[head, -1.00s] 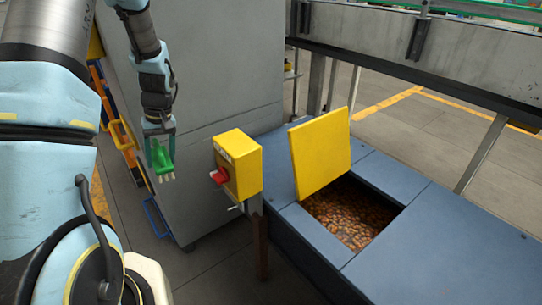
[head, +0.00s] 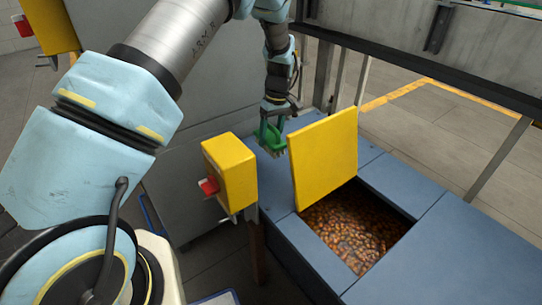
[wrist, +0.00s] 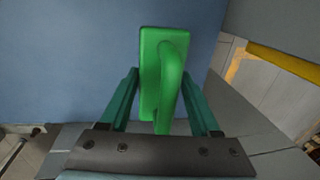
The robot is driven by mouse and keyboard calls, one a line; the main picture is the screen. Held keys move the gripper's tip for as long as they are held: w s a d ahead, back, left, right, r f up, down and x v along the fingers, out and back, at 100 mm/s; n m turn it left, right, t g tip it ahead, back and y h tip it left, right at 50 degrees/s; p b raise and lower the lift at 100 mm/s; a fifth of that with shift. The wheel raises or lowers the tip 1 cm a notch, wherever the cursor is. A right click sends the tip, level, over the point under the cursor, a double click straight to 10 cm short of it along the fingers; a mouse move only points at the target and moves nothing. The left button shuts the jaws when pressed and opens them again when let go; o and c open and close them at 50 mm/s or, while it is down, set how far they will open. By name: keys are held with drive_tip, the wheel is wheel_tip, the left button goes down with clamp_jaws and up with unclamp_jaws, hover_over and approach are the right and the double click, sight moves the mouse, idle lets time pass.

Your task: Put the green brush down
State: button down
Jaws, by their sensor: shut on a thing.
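My gripper (head: 272,122) is shut on the green brush (head: 270,139), which hangs below the fingers with its pale bristles down. In the head view they are just behind and left of the raised yellow lid, over the far end of the blue bench top (head: 428,256). In the wrist view the brush (wrist: 152,72) shows its green back and handle between the two teal fingers, with a flat blue surface beyond it. Whether the bristles touch that surface cannot be told.
The yellow lid (head: 325,158) stands open beside an opening full of amber bottles (head: 348,232). A yellow box with a red switch (head: 230,172) stands on a post at the left. A grey beam (head: 400,62) runs behind the bench. Bare blue top lies right of the opening.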

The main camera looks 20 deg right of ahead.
drive_tip(key=shift+f, duration=3.4)
drive_tip(key=shift+f, duration=0.15)
drive_tip(key=shift+c, duration=0.5)
unclamp_jaws()
